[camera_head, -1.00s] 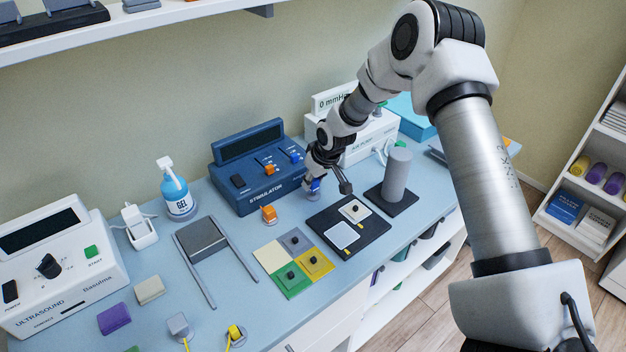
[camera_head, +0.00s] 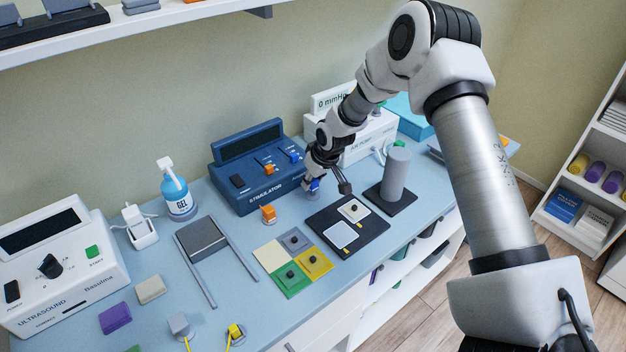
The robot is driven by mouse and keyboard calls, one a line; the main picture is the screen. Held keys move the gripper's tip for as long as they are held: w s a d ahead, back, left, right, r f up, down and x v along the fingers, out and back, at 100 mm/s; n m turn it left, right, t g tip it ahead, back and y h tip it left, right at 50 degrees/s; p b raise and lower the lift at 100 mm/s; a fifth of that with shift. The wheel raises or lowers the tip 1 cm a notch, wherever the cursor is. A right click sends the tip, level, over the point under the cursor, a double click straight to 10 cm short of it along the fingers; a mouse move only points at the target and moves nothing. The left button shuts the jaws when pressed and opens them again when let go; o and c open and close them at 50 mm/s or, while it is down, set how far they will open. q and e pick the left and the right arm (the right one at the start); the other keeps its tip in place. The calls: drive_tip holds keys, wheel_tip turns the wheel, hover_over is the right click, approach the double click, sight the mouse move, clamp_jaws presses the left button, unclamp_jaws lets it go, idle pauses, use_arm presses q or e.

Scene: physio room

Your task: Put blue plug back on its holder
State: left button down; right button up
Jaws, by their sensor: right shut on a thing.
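The blue plug (camera_head: 314,185) is at my right gripper (camera_head: 316,183), in front of the right corner of the blue stimulator (camera_head: 256,172). My right gripper is shut on the plug, with the arm coming in from the upper right. A small grey round holder (camera_head: 312,194) shows just under the plug; the gripper partly hides it, and I cannot tell whether the plug touches it. An orange plug (camera_head: 268,213) stands on a similar holder to the left. My left gripper is out of view.
A dark board with white pads (camera_head: 372,239) lies right of the gripper, beside a grey cylinder on a dark base (camera_head: 394,176). Coloured squares (camera_head: 289,284), a grey block between rails (camera_head: 203,238) and a gel bottle (camera_head: 176,190) stand left. Bare tabletop shows at front (camera_head: 245,312).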

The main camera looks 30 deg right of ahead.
drive_tip(key=shift+f+b, duration=0.8)
drive_tip(key=shift+f, duration=0.3)
idle(0.8)
idle(0.3)
drive_tip(key=o, duration=0.9)
drive_tip(key=shift+o, duration=0.5)
drive_tip(key=o, duration=0.4)
drive_tip(key=shift+r, duration=0.1)
drive_tip(key=shift+r+p, duration=3.3)
drive_tip(key=shift+r, duration=0.1)
